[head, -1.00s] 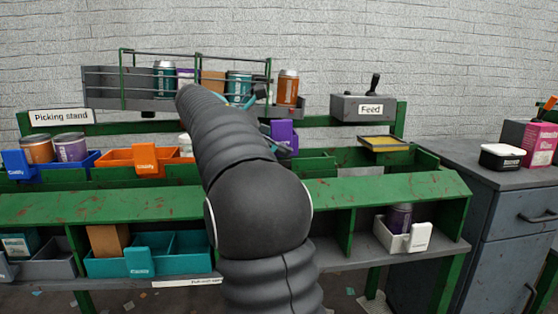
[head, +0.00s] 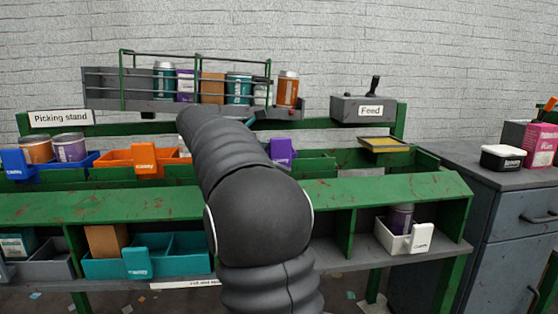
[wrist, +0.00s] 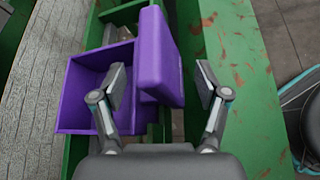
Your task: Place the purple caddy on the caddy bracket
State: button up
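The purple caddy (head: 282,152) stands in the upper green row of the picking stand, partly hidden behind my arm in the head view. In the wrist view its open box lies left of centre and its thick upright handle tab (wrist: 160,60) rises in the middle. My gripper (wrist: 162,88) is open, with one finger on each side of the handle tab. A gap shows at the right finger; I cannot tell whether the left finger touches. In the head view my gripper is hidden behind my arm. I cannot tell which part is the caddy bracket.
An orange caddy (head: 143,160) and a blue caddy with cans (head: 17,165) stand left in the same row. A teal caddy (head: 137,263) and a white caddy (head: 421,238) sit below. A railed shelf (head: 130,100) with cans is above.

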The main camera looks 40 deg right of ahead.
jog(key=shift+r, duration=0.2)
jog(key=p+v, duration=0.3)
jog(key=v, duration=0.9)
jog(key=s+a+f+m+t+y, duration=0.9)
jog(key=s+a+f+t+y, duration=0.1)
jog(key=s+a+f, duration=1.1)
jog(key=s+f+y, duration=0.1)
jog(key=s+f, duration=0.1)
jog(key=s, duration=0.2)
jog(key=shift+s+a+f+m, duration=0.25)
jog(key=shift+a+f+m, duration=0.05)
jog(key=shift+f+m, duration=0.1)
